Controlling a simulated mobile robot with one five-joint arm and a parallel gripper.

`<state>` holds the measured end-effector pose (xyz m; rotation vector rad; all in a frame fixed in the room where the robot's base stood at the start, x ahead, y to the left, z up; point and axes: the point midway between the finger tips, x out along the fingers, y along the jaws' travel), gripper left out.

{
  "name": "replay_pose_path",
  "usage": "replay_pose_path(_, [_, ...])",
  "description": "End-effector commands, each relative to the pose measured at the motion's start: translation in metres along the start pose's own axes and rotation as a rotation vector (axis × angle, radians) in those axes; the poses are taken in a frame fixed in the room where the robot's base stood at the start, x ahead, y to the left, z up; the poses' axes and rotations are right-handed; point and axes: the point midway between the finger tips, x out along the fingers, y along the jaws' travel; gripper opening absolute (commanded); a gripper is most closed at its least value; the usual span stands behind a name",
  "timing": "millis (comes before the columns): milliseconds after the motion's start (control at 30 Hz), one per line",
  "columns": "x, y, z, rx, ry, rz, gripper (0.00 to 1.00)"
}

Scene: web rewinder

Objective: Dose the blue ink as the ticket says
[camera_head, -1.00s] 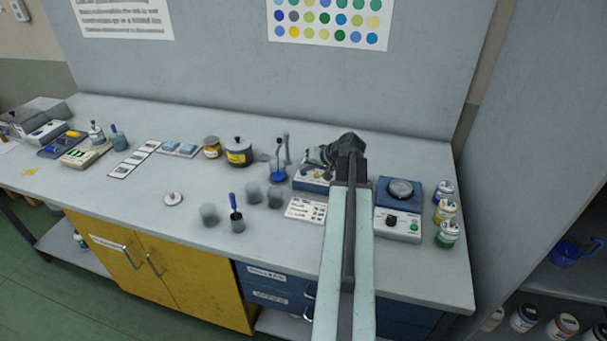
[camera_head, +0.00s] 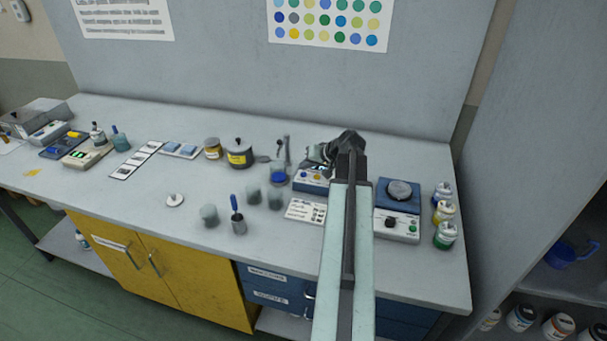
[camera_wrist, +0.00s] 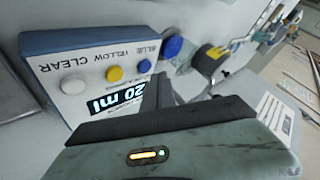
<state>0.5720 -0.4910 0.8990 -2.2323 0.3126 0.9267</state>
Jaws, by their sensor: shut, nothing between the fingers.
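The ink dispenser (camera_head: 312,181) is a white and blue box on the bench. In the wrist view its panel (camera_wrist: 85,60) appears upside down, with white, yellow and blue buttons labelled CLEAR, YELLOW and BLUE. Its display (camera_wrist: 100,104) reads 20 ml. The blue button (camera_wrist: 144,66) is just beyond my gripper (camera_wrist: 163,90), which is shut and empty; I cannot tell if they touch. In the head view my arm hides part of the dispenser. A clear beaker (camera_head: 278,173) with blue in it stands left of the dispenser. I cannot tell which paper is the ticket.
A scale-like device (camera_head: 398,205) stands right of my arm, with several jars (camera_head: 444,212) beyond it. A printed card (camera_head: 306,211) lies before the dispenser. Grey beakers (camera_head: 253,195), a blue-handled tool (camera_head: 236,205) and a dark pot (camera_head: 238,152) are to the left.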

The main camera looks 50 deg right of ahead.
Motion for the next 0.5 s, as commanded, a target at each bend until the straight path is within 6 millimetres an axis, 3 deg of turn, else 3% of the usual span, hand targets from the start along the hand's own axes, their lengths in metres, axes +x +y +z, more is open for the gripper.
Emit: replay_pose_path(500, [-0.036, -0.026, -0.026, 0.0, 0.0, 0.0, 0.0])
